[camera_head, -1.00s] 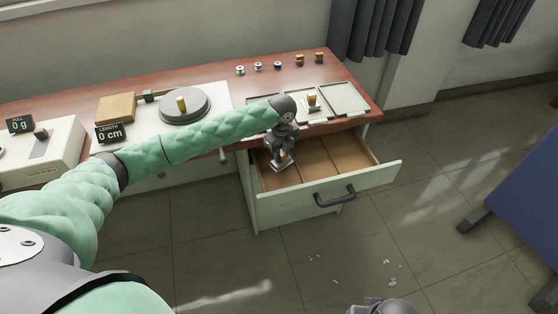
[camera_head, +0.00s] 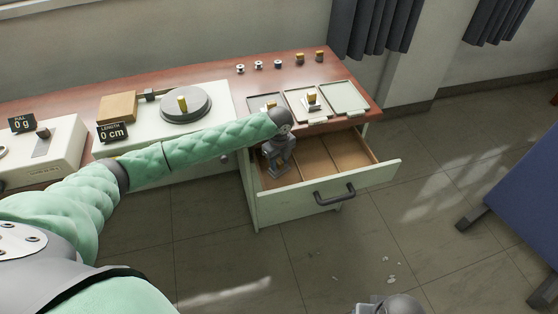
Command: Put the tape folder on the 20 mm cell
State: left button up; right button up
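My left gripper (camera_head: 277,168) reaches down into the left compartment of the open drawer (camera_head: 330,185). Its fingers are small and dark here, so I cannot tell whether they are open or shut. No tape folder can be made out clearly at the fingers now. Three flat cells lie on the desk's right side: a left one (camera_head: 256,103) partly behind my forearm, a middle one (camera_head: 296,97) and an empty right one (camera_head: 345,97). A small piece with a yellow knob (camera_head: 313,101) stands on the middle cell. Cell markings are unreadable. A grey part of my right arm (camera_head: 390,305) shows at the bottom edge.
Several small spools (camera_head: 278,65) stand along the desk's back edge. A round dial plate (camera_head: 186,105), a wooden block (camera_head: 118,106), and the length display (camera_head: 112,132) are to the left. The middle and right drawer compartments look empty. Pale scraps (camera_head: 391,277) lie on the floor.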

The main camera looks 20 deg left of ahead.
aim_at(279, 160)
pick_arm(q)
jog(key=shift+o, duration=0.2)
notch_tip(279, 160, up, 12)
jog(key=b, duration=0.2)
pick_arm(e)
jog(key=shift+t+y, duration=0.4)
jog(key=shift+t, duration=0.1)
jog(key=shift+w+a+f, duration=0.3)
jog(key=shift+a+f, duration=0.45)
jog(key=shift+f, duration=0.1)
jog(key=shift+w+a+f, duration=0.3)
jog(key=shift+a+f, duration=0.45)
jog(key=shift+f, duration=0.05)
